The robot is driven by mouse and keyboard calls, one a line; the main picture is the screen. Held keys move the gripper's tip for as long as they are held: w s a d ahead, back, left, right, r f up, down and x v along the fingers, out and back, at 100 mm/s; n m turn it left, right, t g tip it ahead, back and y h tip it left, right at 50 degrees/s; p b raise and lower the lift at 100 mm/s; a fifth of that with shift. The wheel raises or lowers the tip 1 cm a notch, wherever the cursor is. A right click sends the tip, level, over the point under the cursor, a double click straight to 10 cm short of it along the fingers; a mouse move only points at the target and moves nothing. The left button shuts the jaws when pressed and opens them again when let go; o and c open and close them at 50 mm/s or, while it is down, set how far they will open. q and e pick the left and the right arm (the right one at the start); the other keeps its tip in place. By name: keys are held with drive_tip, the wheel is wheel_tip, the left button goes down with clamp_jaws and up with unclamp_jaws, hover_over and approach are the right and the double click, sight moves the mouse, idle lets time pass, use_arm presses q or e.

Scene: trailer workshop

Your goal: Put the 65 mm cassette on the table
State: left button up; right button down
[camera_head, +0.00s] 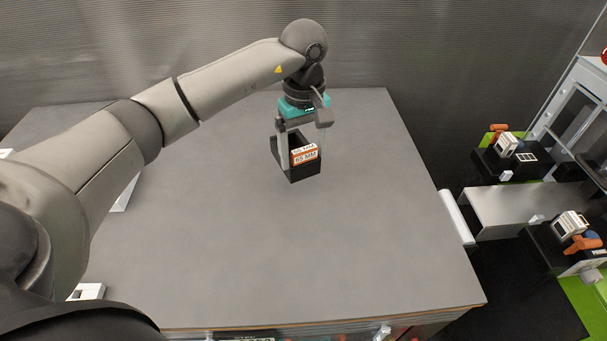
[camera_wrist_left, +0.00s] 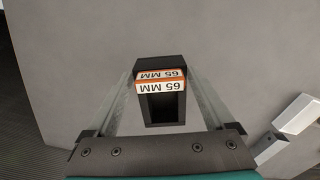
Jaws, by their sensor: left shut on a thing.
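The 65 mm cassette (camera_head: 306,171) is a black open-topped box with an orange and white "65 MM" label. My left gripper (camera_head: 304,150) is shut on it, one finger on each side, at the far part of the grey table (camera_head: 250,230). In the left wrist view the cassette (camera_wrist_left: 162,107) sits between the two fingers of the left gripper (camera_wrist_left: 158,100), over the grey tabletop. The cassette looks upright and at or very near the tabletop; I cannot tell whether it touches. My right gripper is not in view.
The tabletop is mostly clear around the cassette. A white object (camera_head: 88,291) lies at the near left, partly behind my arm. A ribbed wall (camera_head: 200,40) stands behind the table. To the right are black units (camera_head: 505,160) with orange and white parts and a white frame.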

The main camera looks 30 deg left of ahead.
sight(304, 177)
use_arm(q)
drive_tip(key=shift+w+f, duration=0.1)
drive_tip(key=shift+f, duration=3.55)
drive_tip(key=shift+f, duration=0.2)
drive_tip(key=o, duration=1.2)
drive_tip(key=shift+r, duration=0.1)
wheel_tip(304, 177, up, 12)
drive_tip(key=shift+r+b, duration=0.1)
drive_tip(key=shift+b, duration=0.2)
